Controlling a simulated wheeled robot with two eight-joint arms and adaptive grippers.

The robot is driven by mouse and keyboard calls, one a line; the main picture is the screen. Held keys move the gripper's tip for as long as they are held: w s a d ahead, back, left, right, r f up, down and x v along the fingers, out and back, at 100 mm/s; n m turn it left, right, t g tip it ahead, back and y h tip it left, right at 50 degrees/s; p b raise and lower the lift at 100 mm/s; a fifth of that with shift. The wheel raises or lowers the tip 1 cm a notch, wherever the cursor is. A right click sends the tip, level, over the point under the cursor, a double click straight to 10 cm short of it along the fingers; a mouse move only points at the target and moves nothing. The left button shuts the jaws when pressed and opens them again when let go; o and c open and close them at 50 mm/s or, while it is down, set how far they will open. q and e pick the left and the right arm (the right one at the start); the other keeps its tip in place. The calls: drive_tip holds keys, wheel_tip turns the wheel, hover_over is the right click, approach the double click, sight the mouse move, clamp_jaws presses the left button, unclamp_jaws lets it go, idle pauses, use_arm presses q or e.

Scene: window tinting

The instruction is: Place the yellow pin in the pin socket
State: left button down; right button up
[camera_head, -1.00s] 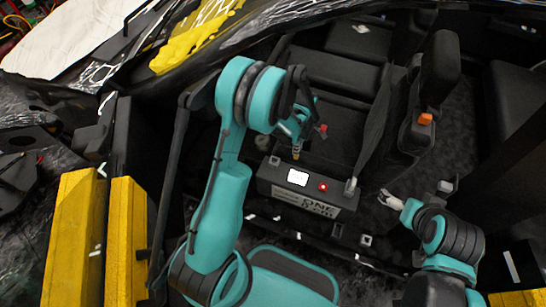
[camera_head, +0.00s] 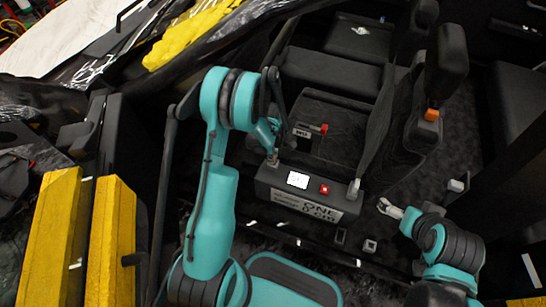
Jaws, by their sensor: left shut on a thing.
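A black box (camera_head: 318,207) with a white screen, a red button and a lettered front stands in front of the seat. My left gripper (camera_head: 272,158) points down over the left end of the box's top and is shut on the yellow pin. The pin is mostly hidden by the fingers and too small to make out clearly. The pin socket is not clearly seen; I cannot tell whether the pin touches or sits in it. My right gripper (camera_head: 386,208) is right of the box, apart from it, with its small fingers spread and empty.
A red-handled part (camera_head: 323,128) is behind the box. A grey lever (camera_head: 353,188) stands at the box's right end. The black seat (camera_head: 333,70) and an orange-buttoned buckle (camera_head: 431,115) are behind. Yellow beams (camera_head: 110,240) stand at the left.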

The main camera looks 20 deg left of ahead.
use_arm(q)
drive_tip(key=c, duration=1.5)
unclamp_jaws()
drive_tip(key=shift+f, duration=0.1)
wheel_tip(320, 180, up, 12)
drive_tip(key=p, duration=0.4)
drive_tip(key=shift+r+p, duration=0.2)
drive_tip(key=shift+p, duration=0.15)
drive_tip(key=shift+d, duration=0.1)
